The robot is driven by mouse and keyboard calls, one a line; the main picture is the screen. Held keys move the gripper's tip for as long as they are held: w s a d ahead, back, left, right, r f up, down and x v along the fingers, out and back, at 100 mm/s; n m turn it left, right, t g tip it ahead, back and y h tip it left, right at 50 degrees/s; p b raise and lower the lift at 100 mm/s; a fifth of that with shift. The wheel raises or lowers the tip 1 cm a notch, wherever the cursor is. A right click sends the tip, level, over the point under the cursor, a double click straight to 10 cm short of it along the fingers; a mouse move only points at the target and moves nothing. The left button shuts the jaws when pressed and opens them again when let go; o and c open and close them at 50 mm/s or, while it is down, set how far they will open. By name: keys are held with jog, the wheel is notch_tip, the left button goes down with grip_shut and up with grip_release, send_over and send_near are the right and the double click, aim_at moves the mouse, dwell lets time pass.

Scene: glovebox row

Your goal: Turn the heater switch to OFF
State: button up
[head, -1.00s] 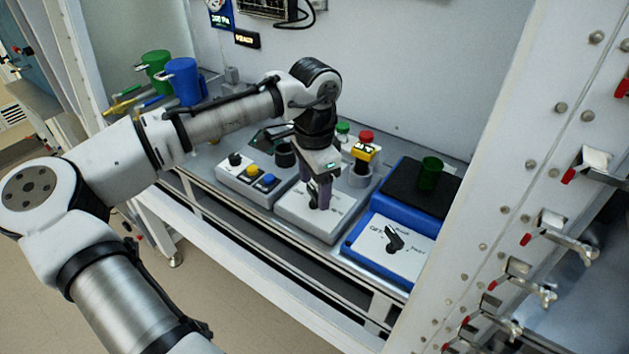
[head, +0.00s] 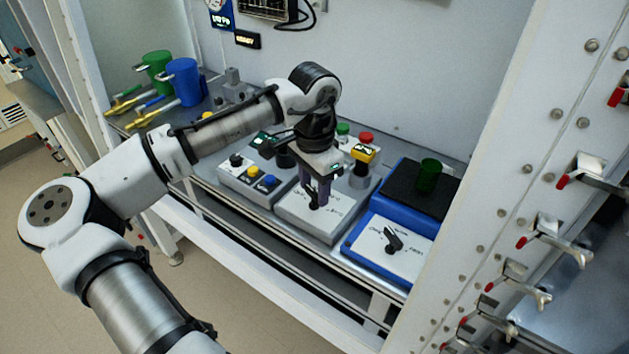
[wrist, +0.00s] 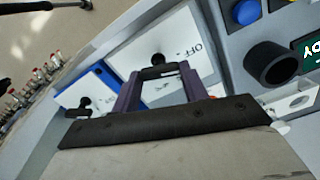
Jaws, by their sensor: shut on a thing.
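My gripper (head: 318,198) points down at the white sloped panel (head: 290,205) in the middle of the row. It is shut on a small black switch knob (head: 313,207) on that panel. In the wrist view, the purple fingers stand on either side of the black knob (wrist: 157,62), whose grip is partly hidden between them. An OFF label (wrist: 194,50) is printed beside the knob. The other labels are too small to read, so I cannot tell the knob's exact setting.
To the right, a blue unit (head: 352,246) carries another black knob (head: 393,239) and a green cup (head: 428,174) on its dark top. A panel with yellow and blue buttons (head: 262,177) is to the left. Red and green buttons and a yellow block stand behind the gripper.

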aim_at(314, 190)
jog(key=shift+n, duration=0.4)
jog(key=o, duration=1)
notch_tip(314, 190, up, 14)
jog(key=shift+f+b, duration=0.1)
jog(key=shift+b, duration=0.7)
